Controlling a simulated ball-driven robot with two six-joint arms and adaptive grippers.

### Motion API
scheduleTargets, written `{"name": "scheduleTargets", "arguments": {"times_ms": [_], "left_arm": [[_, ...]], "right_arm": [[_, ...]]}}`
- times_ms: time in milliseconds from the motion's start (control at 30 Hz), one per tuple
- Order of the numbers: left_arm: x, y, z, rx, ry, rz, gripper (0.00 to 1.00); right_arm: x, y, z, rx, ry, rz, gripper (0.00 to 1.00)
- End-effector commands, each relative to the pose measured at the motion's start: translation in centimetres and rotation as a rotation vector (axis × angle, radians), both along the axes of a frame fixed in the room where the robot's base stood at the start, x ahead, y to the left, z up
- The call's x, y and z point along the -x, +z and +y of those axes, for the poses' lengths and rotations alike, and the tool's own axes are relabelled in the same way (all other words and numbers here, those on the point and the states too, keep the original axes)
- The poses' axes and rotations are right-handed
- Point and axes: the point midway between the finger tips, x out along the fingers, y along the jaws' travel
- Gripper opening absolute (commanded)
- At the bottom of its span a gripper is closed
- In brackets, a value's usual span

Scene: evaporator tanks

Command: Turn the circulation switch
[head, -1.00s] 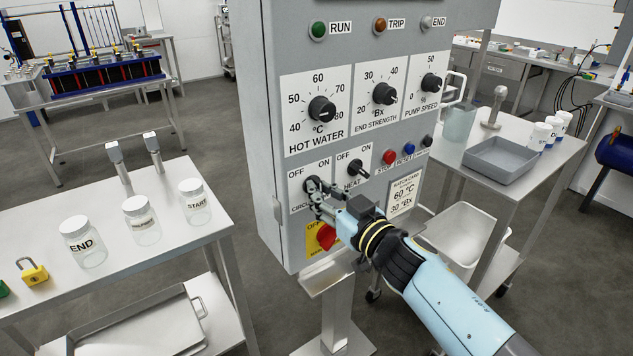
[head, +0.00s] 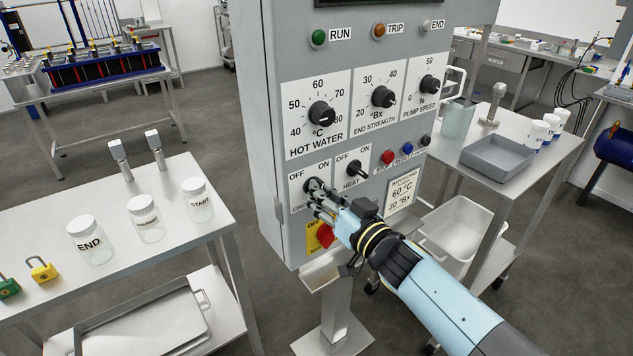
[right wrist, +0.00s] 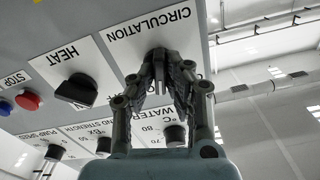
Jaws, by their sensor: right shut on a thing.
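The circulation switch (head: 310,185) is a dark knob at the lower left of the grey control panel (head: 265,120), under OFF and ON marks. My right gripper (head: 316,193) is shut on it, and its fingers hide most of the knob. In the right wrist view, the fingers (right wrist: 161,76) close together just below the CIRCULATION label (right wrist: 150,24), against its white plate. The angle of the knob cannot be told. My left gripper is not in view.
The HEAT switch (head: 354,168) sits right beside the circulation switch. A red knob (head: 325,235) on a yellow plate is just below my right gripper. Red, blue and dark buttons are to the right. A bench with jars (head: 91,240) stands left of the panel.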

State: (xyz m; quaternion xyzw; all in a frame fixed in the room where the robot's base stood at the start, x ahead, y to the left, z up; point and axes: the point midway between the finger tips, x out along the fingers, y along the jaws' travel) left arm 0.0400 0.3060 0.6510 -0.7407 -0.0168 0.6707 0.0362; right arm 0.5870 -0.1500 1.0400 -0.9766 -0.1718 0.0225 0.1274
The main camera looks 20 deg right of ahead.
Motion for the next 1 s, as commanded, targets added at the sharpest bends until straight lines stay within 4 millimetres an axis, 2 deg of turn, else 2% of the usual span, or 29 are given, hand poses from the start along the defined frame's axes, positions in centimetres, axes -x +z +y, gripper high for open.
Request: {"name": "scheduleTargets", "arguments": {"times_ms": [33,367,633,900,1000], "left_arm": [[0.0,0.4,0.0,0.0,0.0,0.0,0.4],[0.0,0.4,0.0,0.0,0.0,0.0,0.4],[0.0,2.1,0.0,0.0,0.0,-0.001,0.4],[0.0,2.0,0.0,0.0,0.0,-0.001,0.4],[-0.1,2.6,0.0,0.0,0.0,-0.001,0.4]], "right_arm": [[0.0,0.1,0.0,-0.018,0.0,0.01,0.0],[0.0,-0.1,0.0,-0.038,0.0,0.016,0.0],[0.0,0.2,0.0,-0.186,0.0,0.071,0.0],[0.0,-0.1,0.0,-0.205,-0.001,0.076,0.0],[0.0,0.1,0.0,-0.251,-0.001,0.096,0.0]]}}
